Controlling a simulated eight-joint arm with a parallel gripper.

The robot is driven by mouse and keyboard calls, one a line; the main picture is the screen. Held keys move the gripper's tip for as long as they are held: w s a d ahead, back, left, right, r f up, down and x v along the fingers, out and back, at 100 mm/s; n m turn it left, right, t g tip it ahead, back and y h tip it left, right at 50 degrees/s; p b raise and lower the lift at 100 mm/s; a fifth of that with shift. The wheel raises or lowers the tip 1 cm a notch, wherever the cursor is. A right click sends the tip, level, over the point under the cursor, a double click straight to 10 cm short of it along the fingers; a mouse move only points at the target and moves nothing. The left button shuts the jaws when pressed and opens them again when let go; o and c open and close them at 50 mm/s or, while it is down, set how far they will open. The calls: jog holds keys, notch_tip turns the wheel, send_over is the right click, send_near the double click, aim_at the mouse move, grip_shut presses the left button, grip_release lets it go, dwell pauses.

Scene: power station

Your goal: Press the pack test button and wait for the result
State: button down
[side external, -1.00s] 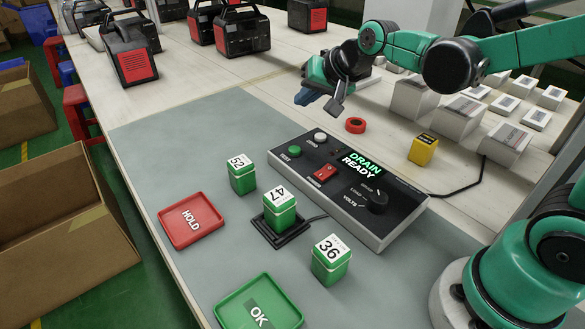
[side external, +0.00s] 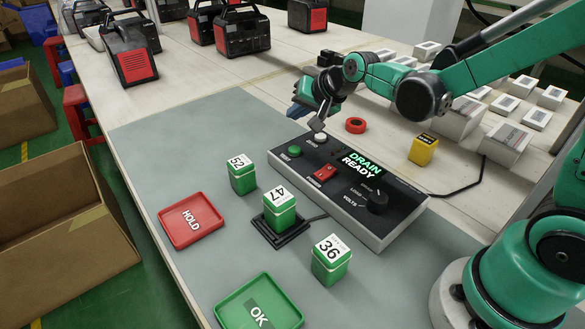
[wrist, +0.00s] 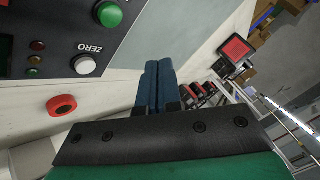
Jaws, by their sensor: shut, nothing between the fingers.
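The tester console (side external: 345,188) has a green button (side external: 295,151) whose label looks like TEST. A white ZERO button (side external: 320,138) sits behind it. In the wrist view the green button (wrist: 109,15) and the white button (wrist: 85,65) are at upper left. The display (side external: 362,166) reads DRAIN READY. A pack marked 47 (side external: 279,214) stands upright on a black cradle (side external: 262,235) beside the console. My gripper (side external: 297,110) is shut and empty, above and behind the console's button end. Its blue fingers (wrist: 160,66) lie together in the wrist view, apart from both buttons.
Packs marked 52 (side external: 242,180) and 36 (side external: 331,266) stand on the grey mat. A red HOLD tray (side external: 166,231) and green OK tray (side external: 232,312) lie nearby. A red ring (side external: 355,125) and yellow block (side external: 423,150) are behind the console. The console has a red power switch (side external: 325,173).

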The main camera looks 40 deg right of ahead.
aim_at(297, 151)
jog(key=shift+f, duration=2.7)
jog(key=shift+f, duration=0.15)
jog(key=shift+f, duration=0.25)
jog(key=shift+f, duration=0.4)
dwell(0.4)
jog(key=shift+r, duration=0.85)
jog(key=shift+r, duration=0.1)
jog(key=shift+r, duration=2.4)
